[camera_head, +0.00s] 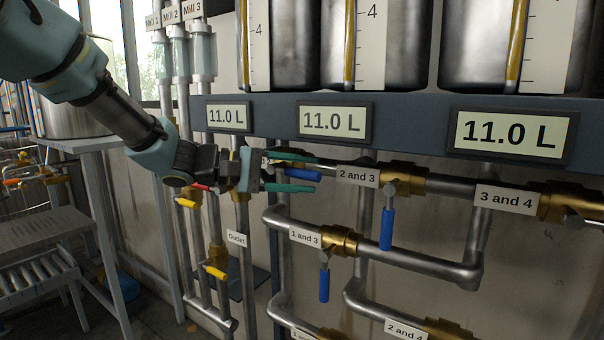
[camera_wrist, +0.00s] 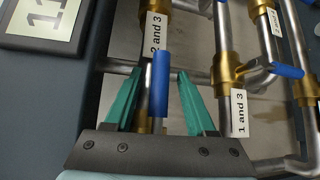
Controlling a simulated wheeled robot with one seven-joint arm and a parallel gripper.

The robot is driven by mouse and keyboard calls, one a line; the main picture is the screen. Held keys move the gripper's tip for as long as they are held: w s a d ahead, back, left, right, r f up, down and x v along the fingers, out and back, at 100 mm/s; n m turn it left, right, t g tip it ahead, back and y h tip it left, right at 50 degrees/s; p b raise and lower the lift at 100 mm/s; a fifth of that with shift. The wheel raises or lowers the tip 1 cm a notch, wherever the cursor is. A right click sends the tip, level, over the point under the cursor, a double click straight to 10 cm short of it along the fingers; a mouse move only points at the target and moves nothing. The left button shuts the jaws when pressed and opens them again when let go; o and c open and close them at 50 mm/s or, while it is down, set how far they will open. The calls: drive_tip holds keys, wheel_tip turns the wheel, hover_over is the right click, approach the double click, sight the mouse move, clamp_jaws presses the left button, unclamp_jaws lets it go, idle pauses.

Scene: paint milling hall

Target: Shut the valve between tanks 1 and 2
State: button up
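A blue valve handle (camera_head: 303,175) lies roughly level along the upper pipe, left of the "2 and 3" label. Its brass body (camera_head: 287,155) is partly behind my gripper, and its label is mostly hidden, with only a "1" showing. My gripper (camera_head: 316,174) is open, with one green finger above the handle and one below. In the wrist view the blue handle (camera_wrist: 160,85) stands between the two green fingers (camera_wrist: 161,78), with a visible gap on each side. Displays under the tanks (camera_head: 226,117) read 11.0 L.
The "2 and 3" valve's blue handle (camera_head: 387,228) and the "1 and 3" handle (camera_head: 323,284) hang down close by. Yellow-handled valves (camera_head: 215,272) are on the pipes at left. The dark blue rail (camera_head: 283,122) runs just above my gripper.

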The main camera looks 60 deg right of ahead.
clamp_jaws()
idle(1.3)
